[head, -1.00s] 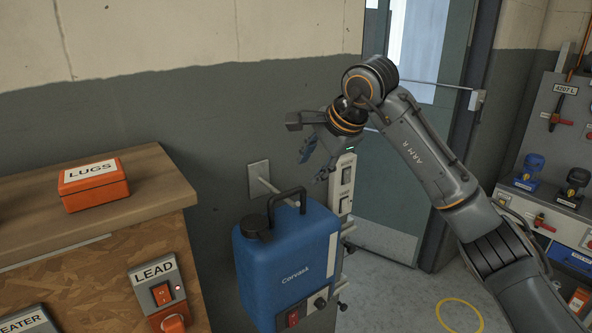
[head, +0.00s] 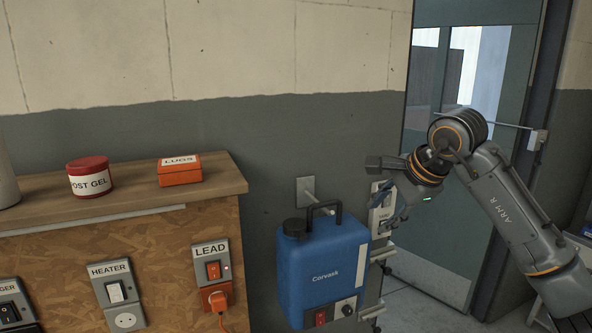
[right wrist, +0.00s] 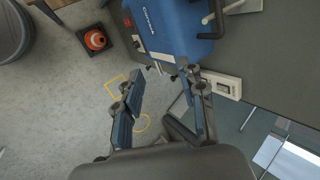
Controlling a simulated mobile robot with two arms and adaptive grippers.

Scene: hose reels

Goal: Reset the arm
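My right gripper (head: 386,203) is at the end of the right arm (head: 508,205), in the air beside the upper right of the blue Corvask container (head: 322,272). In the right wrist view its two blue-padded fingers (right wrist: 162,80) stand apart with nothing between them, so it is open and empty. The blue container also shows at the top of that view (right wrist: 178,28). In the head view the gripper partly covers a pale switch panel (head: 383,220) behind it. My left gripper is in neither view.
A wooden bench carries an orange LUGS box (head: 180,170) and a red-lidded POST GEL tub (head: 89,177). LEAD (head: 213,272) and HEATER (head: 115,292) switches are on its front. A door (head: 445,200) stands behind the arm.

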